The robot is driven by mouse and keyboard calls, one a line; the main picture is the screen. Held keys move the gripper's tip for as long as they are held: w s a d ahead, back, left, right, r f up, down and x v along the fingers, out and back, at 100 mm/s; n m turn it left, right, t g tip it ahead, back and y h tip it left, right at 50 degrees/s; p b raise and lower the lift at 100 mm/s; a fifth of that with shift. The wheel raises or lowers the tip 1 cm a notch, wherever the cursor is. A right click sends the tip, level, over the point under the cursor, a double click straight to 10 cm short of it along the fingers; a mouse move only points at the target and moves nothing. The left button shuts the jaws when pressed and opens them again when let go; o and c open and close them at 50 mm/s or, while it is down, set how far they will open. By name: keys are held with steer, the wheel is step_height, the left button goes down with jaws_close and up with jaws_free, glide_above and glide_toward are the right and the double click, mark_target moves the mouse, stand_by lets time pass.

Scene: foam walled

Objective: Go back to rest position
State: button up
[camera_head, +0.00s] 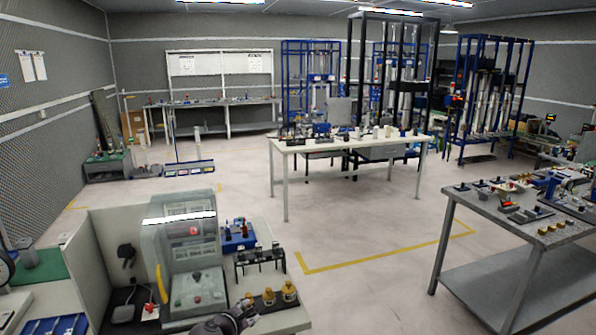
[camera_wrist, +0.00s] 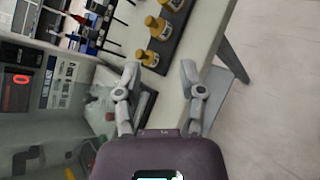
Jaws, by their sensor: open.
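My gripper (camera_wrist: 160,85) is open and empty in the wrist view. Its two grey fingers are spread apart above the edge of a light bench (camera_wrist: 208,30). In the head view only part of my gripper (camera_head: 240,316) shows at the bottom, near the front edge of the bench.
A machine with a clear hood (camera_head: 190,255) stands left of my gripper. A black rack (camera_head: 260,257) and a blue box (camera_head: 238,236) are behind the bottles. A grey metal table (camera_head: 520,222) is at right, a white table (camera_head: 300,146) further back. The floor between is clear.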

steer(key=s+d+f+m+g+y, duration=0.1)
steer(key=s+d+f+m+g, duration=0.1)
steer(key=d+m, duration=0.6)
steer(key=s+d+f+m+g+y, duration=0.2)
steer(key=d+m+g, duration=0.4)
steer(key=d, duration=0.5)
steer(key=s+d+f+m+g+y+p, duration=0.1)
steer(key=s+d+f+m+g, duration=0.2)
steer(key=d+m, duration=0.6)
steer(key=shift+s+d+f+m+g+y, duration=0.15)
steer(key=shift+d+f+m+g+y, duration=0.25)
steer(key=shift+d+f, duration=0.6)
steer(key=shift+a+f, duration=0.15)
steer(key=shift+a, duration=0.05)
stand_by(0.5)
